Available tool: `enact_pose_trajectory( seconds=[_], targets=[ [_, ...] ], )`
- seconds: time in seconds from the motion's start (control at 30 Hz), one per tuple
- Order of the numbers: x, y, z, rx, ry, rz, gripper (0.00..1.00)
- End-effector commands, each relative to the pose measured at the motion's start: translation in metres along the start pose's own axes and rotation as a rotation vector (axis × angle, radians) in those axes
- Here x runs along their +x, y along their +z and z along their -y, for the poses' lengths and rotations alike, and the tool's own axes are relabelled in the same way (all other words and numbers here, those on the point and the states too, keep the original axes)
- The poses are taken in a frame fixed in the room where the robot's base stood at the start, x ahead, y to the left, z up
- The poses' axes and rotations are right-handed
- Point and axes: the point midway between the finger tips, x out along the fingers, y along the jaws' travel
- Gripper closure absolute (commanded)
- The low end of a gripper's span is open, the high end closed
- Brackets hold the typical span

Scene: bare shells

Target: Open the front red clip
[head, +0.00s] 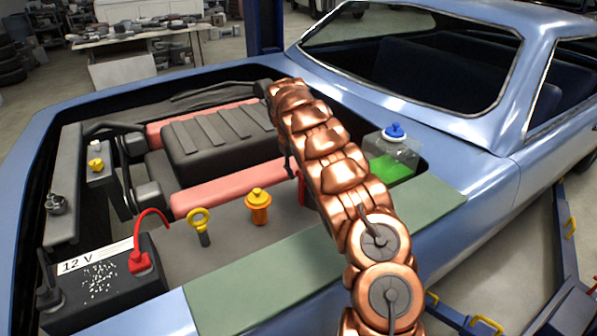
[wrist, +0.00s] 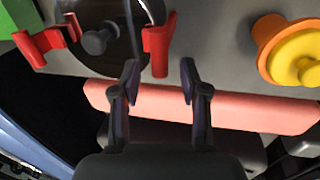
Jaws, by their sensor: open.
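In the wrist view, a red clip (wrist: 158,48) stands at the right edge of a round, dark, glossy part (wrist: 105,30) with a dark knob on it. A second red clip (wrist: 45,45) is at that part's left side. My gripper (wrist: 159,72) is open and empty, its two dark fingers spread on either side of the right clip's line. The clip's lower end is close to the gap between the fingertips; I cannot tell whether they touch. In the head view, a sliver of red (head: 301,187) shows beside my copper arm, which hides my gripper and most of the round part.
An orange-and-yellow cap (head: 258,205) and a yellow ring dipstick (head: 200,225) stand left of my arm. A battery (head: 105,285) with a red clamp is at front left. A reservoir of green liquid (head: 391,160) is right. A pink-red cover (wrist: 220,110) lies under my fingers.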

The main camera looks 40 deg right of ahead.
Motion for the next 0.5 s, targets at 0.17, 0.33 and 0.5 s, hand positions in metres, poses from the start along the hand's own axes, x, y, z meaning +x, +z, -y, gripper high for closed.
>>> enact_pose_trajectory(
  seconds=[0.17,0.33,0.5],
  targets=[
    [0.015,0.000,-0.001,0.000,0.001,0.000,0.55],
    [0.022,0.000,0.000,0.000,0.000,-0.001,0.55],
    [0.023,0.000,0.000,0.000,0.001,-0.002,0.55]
  ],
)
